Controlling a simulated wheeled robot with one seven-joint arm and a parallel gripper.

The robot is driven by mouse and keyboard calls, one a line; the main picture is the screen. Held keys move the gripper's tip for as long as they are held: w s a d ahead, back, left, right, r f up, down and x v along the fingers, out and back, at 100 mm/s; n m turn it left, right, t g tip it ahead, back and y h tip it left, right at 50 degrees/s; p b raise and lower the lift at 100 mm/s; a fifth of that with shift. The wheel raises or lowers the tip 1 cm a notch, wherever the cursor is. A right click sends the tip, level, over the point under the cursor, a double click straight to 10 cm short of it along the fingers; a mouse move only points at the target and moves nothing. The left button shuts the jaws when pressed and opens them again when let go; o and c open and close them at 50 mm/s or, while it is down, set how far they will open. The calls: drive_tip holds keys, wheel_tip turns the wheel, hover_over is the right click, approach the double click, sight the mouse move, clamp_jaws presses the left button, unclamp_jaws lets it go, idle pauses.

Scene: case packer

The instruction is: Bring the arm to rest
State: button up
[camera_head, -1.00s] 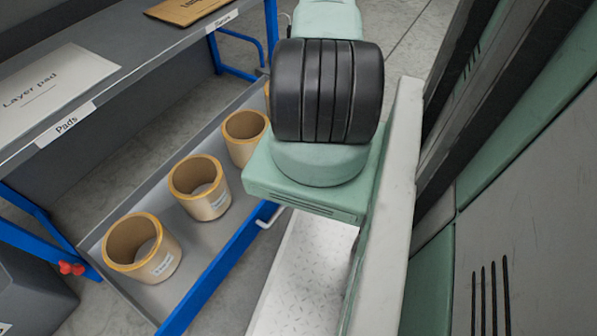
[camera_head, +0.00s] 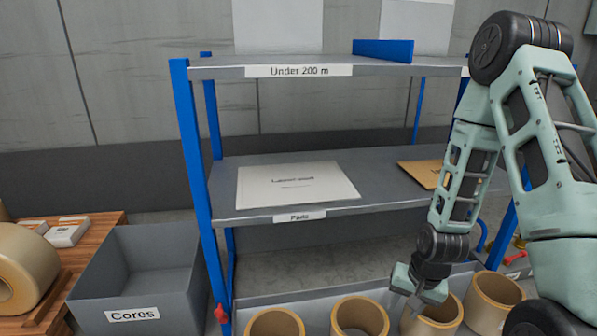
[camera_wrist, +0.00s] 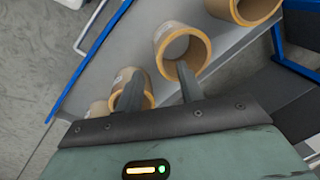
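My arm reaches down at the right of the head view, in front of the blue-and-grey rack. My gripper (camera_head: 410,298) points down at the lowest shelf, by the third tan cardboard core (camera_head: 447,312). In the wrist view its two fingers (camera_wrist: 158,86) stand apart with nothing held between them. I cannot tell whether the fingers touch any core.
More cores (camera_head: 360,313) stand in a row on the low shelf. A layer pad (camera_head: 295,184) and a brown sheet (camera_head: 425,173) lie on the middle shelf. The grey Cores bin (camera_head: 135,270) and a wooden pallet with a big roll (camera_head: 22,268) are at left.

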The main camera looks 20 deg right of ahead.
drive_tip(key=a+r+n, duration=0.9)
drive_tip(key=a+r, duration=0.5)
drive_tip(key=a, duration=0.4)
drive_tip(key=s+a+r+n+g, duration=0.2)
drive_tip(key=s+a+r+n, duration=0.5)
drive_tip(key=s+a+r, duration=0.3)
wheel_tip(320, 180, up, 28)
drive_tip(key=s+p, duration=0.1)
drive_tip(key=p, duration=2.7)
drive_tip(key=shift+s+f, duration=0.25)
drive_tip(key=shift+s, duration=0.05)
drive_tip(key=shift+s, duration=0.1)
